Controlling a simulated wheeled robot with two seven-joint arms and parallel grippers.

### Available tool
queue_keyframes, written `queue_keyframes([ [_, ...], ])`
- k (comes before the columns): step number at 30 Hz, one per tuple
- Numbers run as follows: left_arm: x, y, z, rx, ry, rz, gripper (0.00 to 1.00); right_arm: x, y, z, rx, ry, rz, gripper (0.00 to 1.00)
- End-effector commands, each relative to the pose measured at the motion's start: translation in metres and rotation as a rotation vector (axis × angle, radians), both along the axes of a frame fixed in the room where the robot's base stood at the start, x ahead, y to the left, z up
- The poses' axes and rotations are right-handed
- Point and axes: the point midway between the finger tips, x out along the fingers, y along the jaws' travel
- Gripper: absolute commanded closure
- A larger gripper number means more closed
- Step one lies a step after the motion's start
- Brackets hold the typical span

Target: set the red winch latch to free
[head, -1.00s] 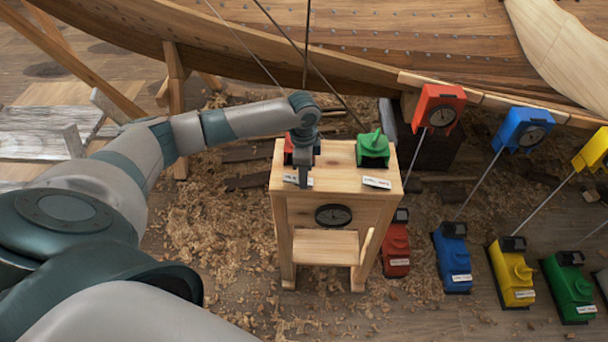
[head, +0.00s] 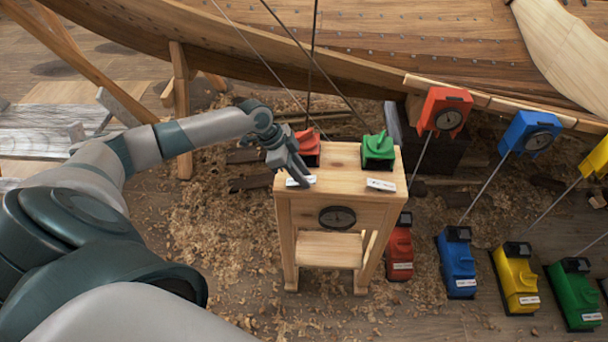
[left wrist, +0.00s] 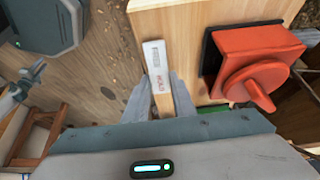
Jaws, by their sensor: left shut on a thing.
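The red winch (head: 308,147) sits at the back left of the wooden stand's top, and also shows at the right in the left wrist view (left wrist: 255,50). Its red latch (left wrist: 258,88) is a round knob with a short handle pointing to the lower right in that view. A white label plate (left wrist: 157,68) at the stand's edge has printed words, perhaps with "HOLD". My left gripper (head: 297,176) is at the stand's front left corner, beside the winch and apart from the latch. Its fingers (left wrist: 160,95) are shut on the label plate. My right gripper is out of view.
A green winch (head: 378,151) and its label (head: 381,185) share the stand's top (head: 345,187). Red, blue, yellow and green units stand on the floor to the right, with rods rising above. The hull (head: 350,70) and ropes are behind.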

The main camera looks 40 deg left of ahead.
Motion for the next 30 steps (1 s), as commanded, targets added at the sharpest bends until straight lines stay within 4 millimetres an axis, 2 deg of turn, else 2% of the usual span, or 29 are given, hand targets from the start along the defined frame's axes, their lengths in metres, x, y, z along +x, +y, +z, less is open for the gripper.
queue_keyframes([
  [12, 0.0012, 0.0001, 0.002, -0.012, -0.011, 0.001, 0.99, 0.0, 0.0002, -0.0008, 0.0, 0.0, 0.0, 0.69],
  [13, 0.0013, 0.0001, 0.002, -0.012, -0.011, 0.001, 0.69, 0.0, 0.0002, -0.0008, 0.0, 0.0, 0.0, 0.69],
  [15, 0.0011, 0.0002, 0.0018, -0.012, -0.01, 0.0, 0.58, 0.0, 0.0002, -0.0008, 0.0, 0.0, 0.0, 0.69],
  [25, 0.0, 0.0007, 0.0014, -0.01, -0.008, 0.0, 0.58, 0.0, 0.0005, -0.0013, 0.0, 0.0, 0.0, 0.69],
  [30, -0.0021, 0.0047, 0.0076, -0.01, -0.007, 0.0, 0.58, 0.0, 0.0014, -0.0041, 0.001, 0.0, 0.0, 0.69],
])
